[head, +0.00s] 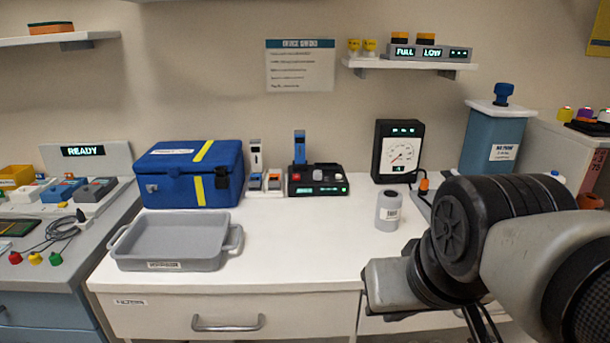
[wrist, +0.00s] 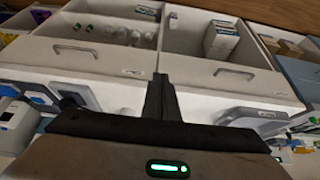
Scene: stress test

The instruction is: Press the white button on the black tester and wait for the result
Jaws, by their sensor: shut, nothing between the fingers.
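The black tester (head: 318,188) stands at the back of the white counter in the head view. It has a red button, a pale whitish button (head: 318,174) near its middle and green lit displays, too small to read. A blue-topped upright piece stands behind it. My gripper (wrist: 160,78) is shut and empty in the wrist view, its fingers together and pointing toward drawer fronts. In the head view my arm is at the lower right, in front of the counter and well apart from the tester; the fingertips cannot be made out there. The tester is not recognizable in the wrist view.
A blue case (head: 190,190) and a grey tray (head: 172,262) lie left of the tester. A black gauge (head: 398,152) and a grey cylinder (head: 389,212) stand to its right. The counter (head: 290,245) in front of the tester is clear. Drawers (wrist: 215,70) show in the wrist view.

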